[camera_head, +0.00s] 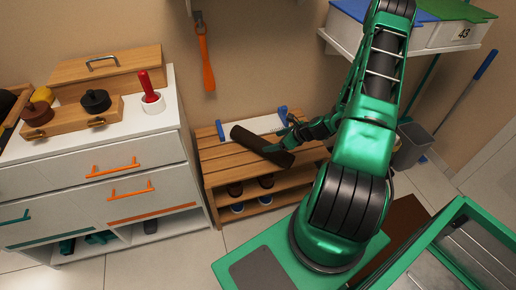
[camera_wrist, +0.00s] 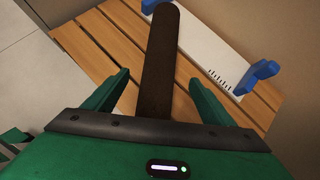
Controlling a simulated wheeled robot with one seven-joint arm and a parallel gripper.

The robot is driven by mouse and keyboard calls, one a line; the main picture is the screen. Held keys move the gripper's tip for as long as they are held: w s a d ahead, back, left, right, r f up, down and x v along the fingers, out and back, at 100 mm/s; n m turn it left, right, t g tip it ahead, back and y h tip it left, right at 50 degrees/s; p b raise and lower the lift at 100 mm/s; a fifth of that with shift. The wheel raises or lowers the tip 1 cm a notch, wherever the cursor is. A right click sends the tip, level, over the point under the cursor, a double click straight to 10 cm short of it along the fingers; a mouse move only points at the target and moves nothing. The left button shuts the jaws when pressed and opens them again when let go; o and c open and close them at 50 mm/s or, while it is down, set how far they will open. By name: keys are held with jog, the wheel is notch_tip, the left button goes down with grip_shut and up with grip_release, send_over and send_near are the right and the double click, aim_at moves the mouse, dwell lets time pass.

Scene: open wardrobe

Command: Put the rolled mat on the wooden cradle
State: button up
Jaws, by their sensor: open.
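The rolled mat (camera_head: 254,141) is a dark brown cylinder lying at a slant on the slatted wooden bench (camera_head: 222,172). In the wrist view the mat (camera_wrist: 164,50) runs between the two green fingers of my gripper (camera_wrist: 160,77). The fingers are open, with a gap on both sides of the mat. The near end of the mat is hidden by the gripper body in the wrist view. No wooden cradle can be made out for sure.
A white board with blue end pieces (camera_head: 262,124) lies behind the mat on the bench. A white drawer unit (camera_head: 90,165) with wooden items on top stands to the left. An orange-handled tool (camera_head: 207,65) hangs on the wall. A grey bin (camera_head: 410,145) stands right of the bench.

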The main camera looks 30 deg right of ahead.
aim_at(261, 144)
jog(key=x, duration=1.1)
jog(key=shift+d, duration=0.1)
jog(key=shift+c, duration=0.6)
jog(key=c, duration=1.3)
jog(key=shift+r, duration=0.1)
